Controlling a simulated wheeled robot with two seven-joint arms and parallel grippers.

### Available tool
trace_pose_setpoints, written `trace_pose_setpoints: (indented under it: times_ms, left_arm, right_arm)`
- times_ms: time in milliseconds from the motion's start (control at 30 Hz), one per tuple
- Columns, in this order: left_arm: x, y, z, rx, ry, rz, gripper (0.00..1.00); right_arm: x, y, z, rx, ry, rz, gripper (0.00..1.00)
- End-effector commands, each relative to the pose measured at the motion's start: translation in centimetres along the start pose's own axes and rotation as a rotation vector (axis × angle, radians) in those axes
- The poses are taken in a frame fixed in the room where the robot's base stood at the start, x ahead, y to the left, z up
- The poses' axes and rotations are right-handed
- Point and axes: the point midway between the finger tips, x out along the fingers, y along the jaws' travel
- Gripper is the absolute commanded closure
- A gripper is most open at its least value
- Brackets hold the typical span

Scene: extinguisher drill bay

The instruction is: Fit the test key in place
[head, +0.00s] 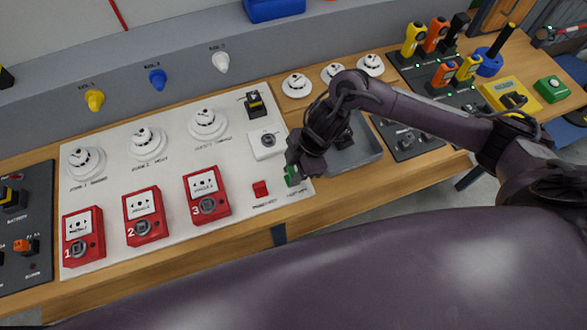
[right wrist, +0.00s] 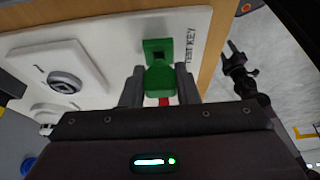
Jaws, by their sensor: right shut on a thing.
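My right gripper (head: 294,170) is over the front right corner of the white panel (head: 168,187). In the right wrist view, its two fingers (right wrist: 160,76) are shut on a green test key (right wrist: 159,84). A green holder with a dark square opening (right wrist: 158,46) lies just beyond the key, beside the printed words TEST KEY. Key and holder look close or touching; I cannot tell whether the key is inside. In the head view, green shows beside the gripper (head: 291,178), partly hidden by it.
A red block (head: 260,188) sits left of the gripper. A white switch plate (head: 266,142) is behind it. Three red call points, one of them (head: 206,194), stand along the panel's front. A grey tray (head: 358,153) lies to the right, partly behind my arm.

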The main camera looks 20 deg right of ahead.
Motion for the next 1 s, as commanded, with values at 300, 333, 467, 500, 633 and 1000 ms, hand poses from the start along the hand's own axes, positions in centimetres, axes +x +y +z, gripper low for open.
trace_pose_setpoints:
  times_ms: [300,333,467,500,633,1000]
  left_arm:
    - [0.3,0.0,0.0,0.000,0.000,0.000,0.46]
    - [0.3,0.0,0.0,0.000,0.000,0.000,0.46]
    - [0.5,0.0,0.0,0.000,0.000,0.000,0.46]
    - [0.5,0.0,0.0,0.000,0.000,0.000,0.46]
    - [0.6,0.0,0.0,0.000,0.000,0.000,0.46]
    - [0.6,0.0,0.0,0.000,0.000,0.000,0.46]
  right_arm:
    - [0.4,0.0,0.2,0.000,0.000,0.000,0.96]
    - [0.5,0.0,0.2,0.000,0.000,0.000,0.96]
    - [0.7,0.0,0.3,0.000,0.000,0.000,0.96]
    - [0.7,0.0,0.3,0.000,0.000,0.000,0.96]
    - [0.9,0.0,0.4,0.000,0.000,0.000,0.96]
    - [1.0,-0.1,0.4,0.001,-0.001,-0.002,0.96]
